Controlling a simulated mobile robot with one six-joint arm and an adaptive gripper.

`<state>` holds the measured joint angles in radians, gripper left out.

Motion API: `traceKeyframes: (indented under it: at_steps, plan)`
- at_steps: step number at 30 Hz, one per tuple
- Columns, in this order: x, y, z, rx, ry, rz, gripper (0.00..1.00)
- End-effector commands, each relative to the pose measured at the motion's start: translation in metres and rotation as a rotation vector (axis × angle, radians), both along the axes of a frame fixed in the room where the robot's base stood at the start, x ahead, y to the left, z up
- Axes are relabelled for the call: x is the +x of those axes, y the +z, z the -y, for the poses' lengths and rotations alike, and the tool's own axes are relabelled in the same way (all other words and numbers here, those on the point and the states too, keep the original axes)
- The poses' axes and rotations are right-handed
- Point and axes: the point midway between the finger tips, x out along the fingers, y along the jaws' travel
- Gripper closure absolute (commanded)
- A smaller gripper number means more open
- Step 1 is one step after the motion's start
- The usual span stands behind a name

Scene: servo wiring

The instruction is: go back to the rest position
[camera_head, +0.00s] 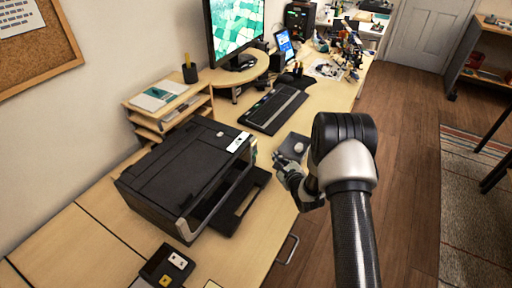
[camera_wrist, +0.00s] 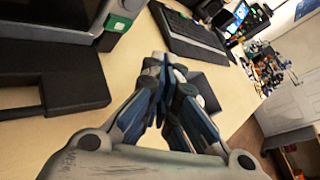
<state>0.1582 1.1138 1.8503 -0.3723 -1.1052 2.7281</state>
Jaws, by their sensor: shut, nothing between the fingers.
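My gripper (camera_head: 282,166) is shut and empty in the head view, above the front edge of the desk, right of the printer and close to the mouse pad. In the wrist view my gripper (camera_wrist: 166,62) has its fingertips together, pointing toward the keyboard. My dark arm reaches up from the bottom of the head view and hides part of the desk edge and floor.
A black printer (camera_head: 185,170) with its tray out stands left of my gripper. A keyboard (camera_head: 273,108), a white mouse (camera_head: 299,148) and a monitor (camera_head: 236,30) are beyond. Small parts clutter the far desk. Open wooden floor (camera_head: 410,150) lies to the right.

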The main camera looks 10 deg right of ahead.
Motion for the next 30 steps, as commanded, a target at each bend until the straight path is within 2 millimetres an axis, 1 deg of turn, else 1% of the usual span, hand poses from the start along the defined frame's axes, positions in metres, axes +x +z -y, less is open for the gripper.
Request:
traceKeyframes:
  at_steps: [5,8,11,14,15,17,18,20,21,23,24,26,27,29,30]
  plan:
    - [0.000,0.000,0.000,-0.001,0.000,0.000,1.00]
    - [0.002,0.008,0.001,-0.035,0.005,-0.002,1.00]
    - [0.005,0.033,0.003,-0.152,0.024,-0.011,1.00]
    - [0.004,0.071,0.007,-0.350,0.064,-0.036,1.00]
    - [0.001,0.088,0.009,-0.439,0.086,-0.051,1.00]
    - [-0.007,0.113,0.012,-0.574,0.124,-0.078,1.00]
    - [-0.014,0.128,0.013,-0.661,0.153,-0.096,1.00]
    - [-0.027,0.151,0.014,-0.786,0.202,-0.125,1.00]
    - [-0.038,0.165,0.015,-0.866,0.238,-0.145,1.00]
    - [-0.056,0.186,0.016,-0.982,0.296,-0.175,1.00]
    - [-0.069,0.199,0.017,-1.057,0.338,-0.193,1.00]
    - [-0.091,0.218,0.016,-1.164,0.408,-0.221,1.00]
    - [-0.107,0.229,0.016,-1.231,0.458,-0.237,1.00]
    - [-0.132,0.245,0.015,-1.329,0.540,-0.259,1.00]
    - [-0.150,0.254,0.014,-1.389,0.597,-0.272,1.00]
